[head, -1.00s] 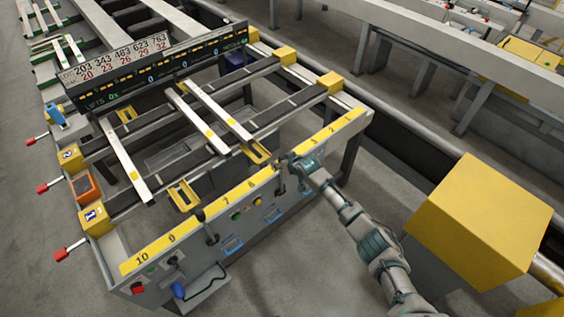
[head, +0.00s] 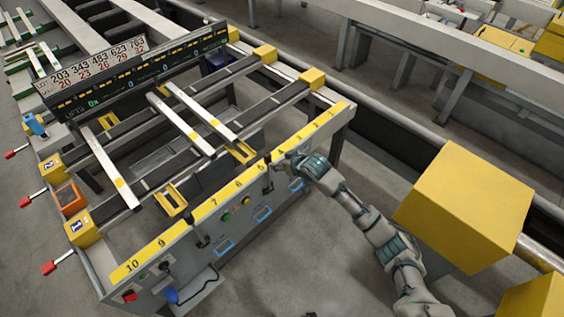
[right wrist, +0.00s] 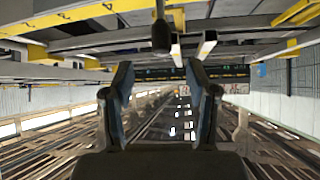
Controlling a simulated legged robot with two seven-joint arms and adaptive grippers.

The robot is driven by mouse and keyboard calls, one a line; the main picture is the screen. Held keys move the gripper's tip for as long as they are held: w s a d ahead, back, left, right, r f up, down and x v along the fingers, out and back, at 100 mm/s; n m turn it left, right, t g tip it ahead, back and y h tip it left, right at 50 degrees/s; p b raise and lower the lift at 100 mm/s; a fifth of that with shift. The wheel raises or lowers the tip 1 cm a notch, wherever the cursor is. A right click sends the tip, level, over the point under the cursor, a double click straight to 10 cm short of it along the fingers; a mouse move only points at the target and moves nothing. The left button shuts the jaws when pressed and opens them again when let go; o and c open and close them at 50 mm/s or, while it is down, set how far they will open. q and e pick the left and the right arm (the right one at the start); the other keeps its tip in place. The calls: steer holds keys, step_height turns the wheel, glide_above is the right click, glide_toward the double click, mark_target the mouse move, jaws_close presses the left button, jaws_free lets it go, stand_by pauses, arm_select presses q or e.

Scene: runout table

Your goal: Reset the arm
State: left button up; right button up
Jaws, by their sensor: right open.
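My right arm comes in from the lower right of the head view. Its gripper (head: 277,160) is at the front panel of the runout table (head: 190,240), near a dark lever (head: 267,180) below the yellow numbered strip. Whether it touches the lever or the panel cannot be told. In the right wrist view the two fingers (right wrist: 160,90) are apart with nothing between them. A dark rounded knob (right wrist: 160,36) hangs above and beyond the fingertips. My left gripper is not in view.
Several pale bars (head: 182,122) lie across the table's dark rails. Red-tipped levers (head: 48,267) stick out at the left. A large yellow block (head: 465,205) stands right of my right arm. A blue handle (head: 171,295) sits low on the panel. Bare floor lies below the panel.

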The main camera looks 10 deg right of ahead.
stand_by(0.5)
steer(key=s+d+f+m+g+h, duration=0.1)
steer(key=s+d+f, duration=0.15)
steer(key=f, duration=0.75)
steer(key=s+d+f+m+h, duration=0.1)
steer(key=s+d+f, duration=0.15)
steer(key=f, duration=0.85)
steer(key=s+d+f+m+g+h, duration=0.1)
steer(key=s+d+f, duration=0.1)
steer(key=s+f, duration=0.5)
steer(key=s+d+f+g, duration=0.1)
steer(key=s+d+f, duration=0.3)
steer(key=f, duration=0.5)
steer(key=s+d+f+g, duration=0.1)
steer(key=s+f, duration=0.5)
steer(key=s, duration=0.7)
steer(key=s+d+f+g+h, duration=0.1)
steer(key=s+f, duration=0.5)
steer(key=s, duration=0.8)
steer(key=s+d+f+g+h, duration=0.1)
steer(key=s+d+f+g, duration=0.1)
steer(key=s+f, duration=0.5)
steer(key=s, duration=0.6)
steer(key=shift+s, duration=0.4)
steer(key=shift+w, duration=0.1)
